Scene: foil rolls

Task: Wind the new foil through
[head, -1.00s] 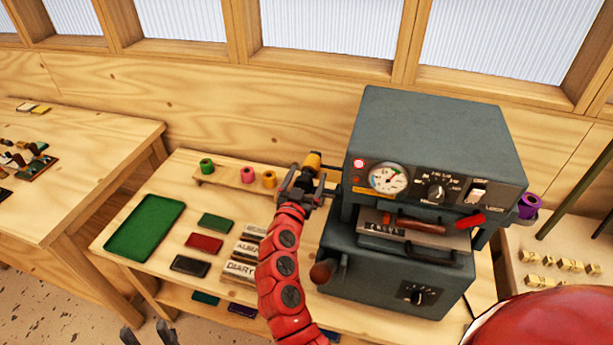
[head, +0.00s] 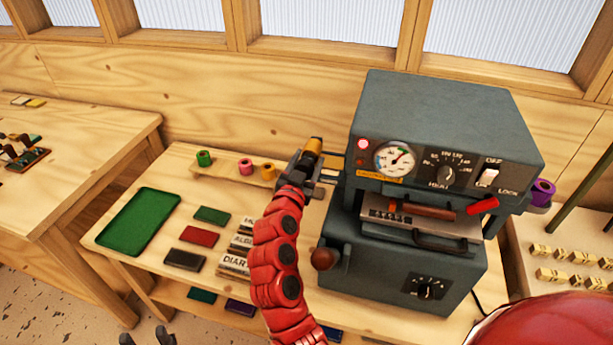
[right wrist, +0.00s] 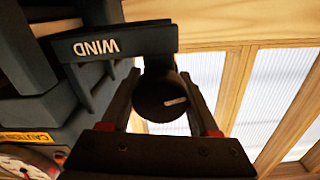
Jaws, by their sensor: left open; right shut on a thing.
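The grey foil machine (head: 450,105) stands on the bench. My right gripper (head: 310,165) is at its left side. In the right wrist view the right gripper (right wrist: 165,110) is shut on a black round knob (right wrist: 160,95) with a white mark, beside a dark bracket lettered WIND (right wrist: 110,45). A gold-orange roll (head: 314,145) shows just beyond the right gripper; the gripper hides how it is seated. A purple roll (head: 542,191) sits at the machine's right side. My left gripper (head: 145,337) shows only its fingertips, apart and empty, at the bottom left edge.
Green, pink and yellow rolls (head: 246,167) stand on a wooden rack. A green tray (head: 138,222), coloured flat pieces (head: 200,236) and lettered books (head: 240,245) lie left of my right arm. A wooden ball handle (head: 325,258) juts from the machine's left. Brass blocks (head: 565,265) lie at right.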

